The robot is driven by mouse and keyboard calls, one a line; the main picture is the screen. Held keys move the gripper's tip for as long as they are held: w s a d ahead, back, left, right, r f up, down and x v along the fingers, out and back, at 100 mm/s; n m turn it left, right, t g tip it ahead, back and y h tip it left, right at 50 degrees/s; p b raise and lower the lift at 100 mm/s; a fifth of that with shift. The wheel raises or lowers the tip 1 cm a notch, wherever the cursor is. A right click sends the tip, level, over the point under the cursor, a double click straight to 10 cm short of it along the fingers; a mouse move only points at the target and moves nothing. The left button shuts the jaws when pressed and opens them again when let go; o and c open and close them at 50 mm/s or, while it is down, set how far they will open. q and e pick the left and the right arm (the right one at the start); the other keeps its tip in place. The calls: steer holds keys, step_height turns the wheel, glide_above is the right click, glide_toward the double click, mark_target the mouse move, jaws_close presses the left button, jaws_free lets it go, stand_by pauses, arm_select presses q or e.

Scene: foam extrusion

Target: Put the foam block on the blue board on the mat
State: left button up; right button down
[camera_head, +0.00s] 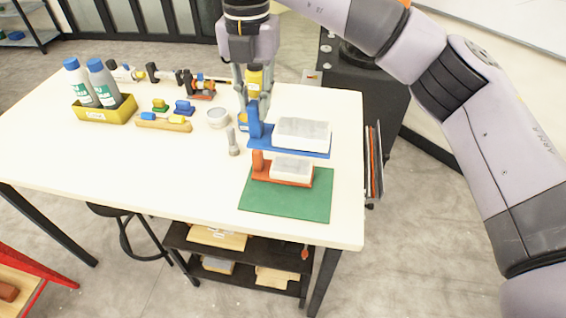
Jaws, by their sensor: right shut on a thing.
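The blue board (262,144) has an upright handle at its left end and carries a white foam block (303,130). My right gripper (254,106) comes down from above and is shut on the blue board's handle. The board looks level and appears raised over a red board (262,177). The red board has its own upright tab, carries another white foam block (291,168), and lies on the green mat (300,206). The exact gap between the boards cannot be told. My left gripper is not in view.
A yellow bottle (254,78) stands just behind the gripper. A grey flashlight (233,141) and a round tin (217,118) are to the left. Farther left are a wooden holder (165,125) and a yellow bin (104,108) with two bottles. The table's (110,165) front left is clear.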

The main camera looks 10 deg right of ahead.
mark_target(258, 137)
steer(key=shift+w+f, duration=0.1)
steer(key=shift+w, duration=0.05)
steer(key=f, duration=0.1)
steer(key=s+f+p, duration=0.1)
steer(key=f, duration=0.1)
steer(key=s+f, duration=0.1)
steer(key=shift+f, duration=0.35)
steer(key=f, duration=0.1)
steer(key=f+p, duration=0.1)
steer(key=f, duration=0.2)
steer(key=shift+w+f+p, duration=0.25)
steer(key=shift+f+p, duration=0.05)
steer(key=shift+f, duration=0.05)
step_height(258, 137, down, 9)
steer(key=shift+w+f+p, duration=0.1)
steer(key=shift+p, duration=0.9)
steer(key=shift+f, duration=0.2)
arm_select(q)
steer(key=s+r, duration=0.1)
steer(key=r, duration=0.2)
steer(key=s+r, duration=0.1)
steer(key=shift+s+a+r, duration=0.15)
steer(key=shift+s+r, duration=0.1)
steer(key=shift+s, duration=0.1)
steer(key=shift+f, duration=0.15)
arm_select(e)
steer(key=shift+f, duration=0.1)
